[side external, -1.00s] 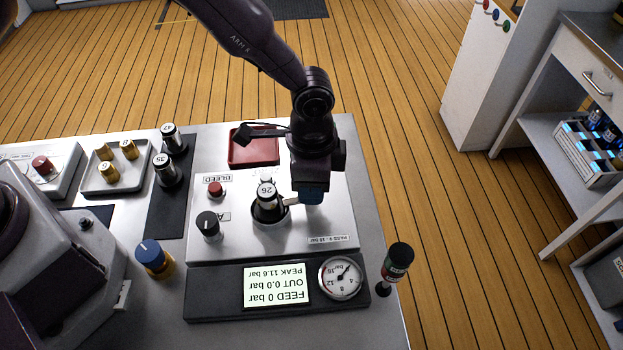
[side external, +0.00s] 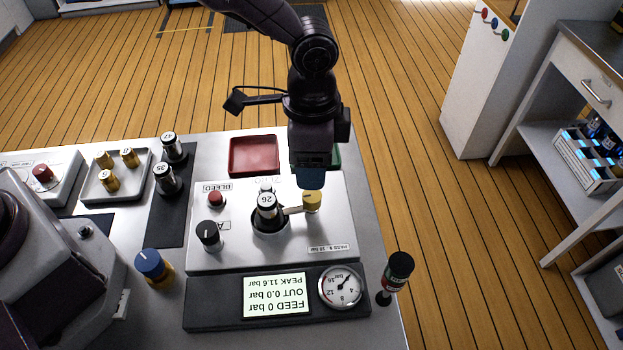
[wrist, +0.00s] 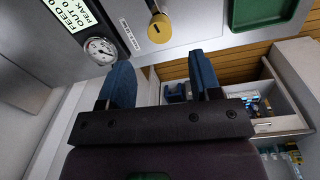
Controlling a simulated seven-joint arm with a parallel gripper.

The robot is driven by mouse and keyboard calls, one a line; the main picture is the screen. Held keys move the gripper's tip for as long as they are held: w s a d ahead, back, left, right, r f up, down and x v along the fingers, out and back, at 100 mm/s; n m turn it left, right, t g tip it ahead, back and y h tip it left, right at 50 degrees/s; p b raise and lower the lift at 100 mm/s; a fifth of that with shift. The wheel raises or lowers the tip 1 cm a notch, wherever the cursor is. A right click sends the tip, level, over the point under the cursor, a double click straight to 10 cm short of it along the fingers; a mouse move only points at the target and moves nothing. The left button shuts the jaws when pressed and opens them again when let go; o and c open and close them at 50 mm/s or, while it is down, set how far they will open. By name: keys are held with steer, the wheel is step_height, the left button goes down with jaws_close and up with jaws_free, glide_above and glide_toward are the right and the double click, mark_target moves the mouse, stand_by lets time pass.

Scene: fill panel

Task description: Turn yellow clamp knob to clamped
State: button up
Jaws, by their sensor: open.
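The yellow clamp knob (side external: 312,200) stands on the right side of the light grey panel (side external: 225,257). It also shows at the top of the wrist view (wrist: 160,30), with a small dark mark on its face. A pale clamp arm (side external: 294,210) reaches from beside the knob toward the cylinder labelled 26 (side external: 267,204), which stands upright in a dark round seat. I cannot tell whether the arm touches it. My gripper (side external: 311,180) is above and behind the knob, apart from it. Its two blue fingers (wrist: 162,75) are spread and empty.
A black knob (side external: 209,236) and red button (side external: 216,198) are left on the panel. A red tray (side external: 253,155) and partly hidden green tray (wrist: 262,12) lie behind. A display (side external: 276,289) and gauge (side external: 341,287) are in front. A dark cylinder (side external: 397,277) stands right.

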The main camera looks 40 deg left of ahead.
step_height(320, 180, up, 6)
steer(key=shift+w+f, duration=0.1)
steer(key=shift+f, duration=0.05)
stand_by(0.3)
steer(key=s+a+r+n+t, duration=0.3)
steer(key=s+a+r+n, duration=0.2)
steer(key=s+a+r, duration=0.3)
steer(key=s+a+r+n+t, duration=0.3)
steer(key=s+a+r+n, duration=0.2)
steer(key=a, duration=1)
steer(key=s+r, duration=0.3)
steer(key=s, duration=0.2)
steer(key=shift+s+n, duration=0.15)
steer(key=shift+n, duration=0.15)
